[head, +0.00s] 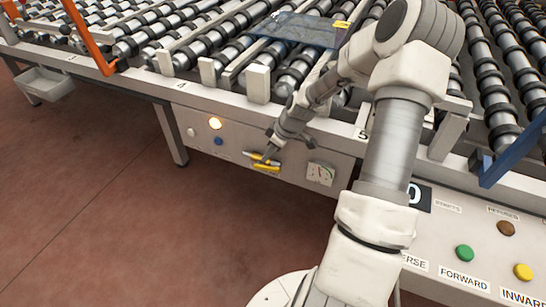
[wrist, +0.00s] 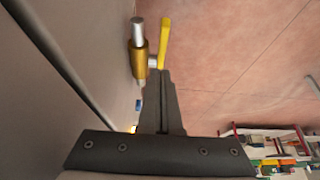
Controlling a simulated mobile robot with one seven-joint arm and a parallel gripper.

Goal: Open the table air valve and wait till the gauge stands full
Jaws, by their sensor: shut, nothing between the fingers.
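The table air valve (head: 251,155) is on the grey front panel, low under the roller table. Its yellow lever (head: 266,168) runs nearly along the valve body. In the wrist view the brass valve body (wrist: 139,62) stands at the left and the yellow lever (wrist: 164,42) beside it, slightly tilted. My gripper (head: 266,156) is shut and empty, its fingertips (wrist: 157,74) close by the lever's lower end; I cannot tell whether they touch it. The gauge (head: 320,173) sits right of the valve, with red marks on a pale face; its reading is too small to tell.
A lit lamp (head: 215,123) and a blue button (head: 219,141) are left of the valve. A glass sheet (head: 297,29) lies on the rollers above. A control panel with a green button (head: 464,253) is at the right. The red floor (head: 90,190) in front is clear.

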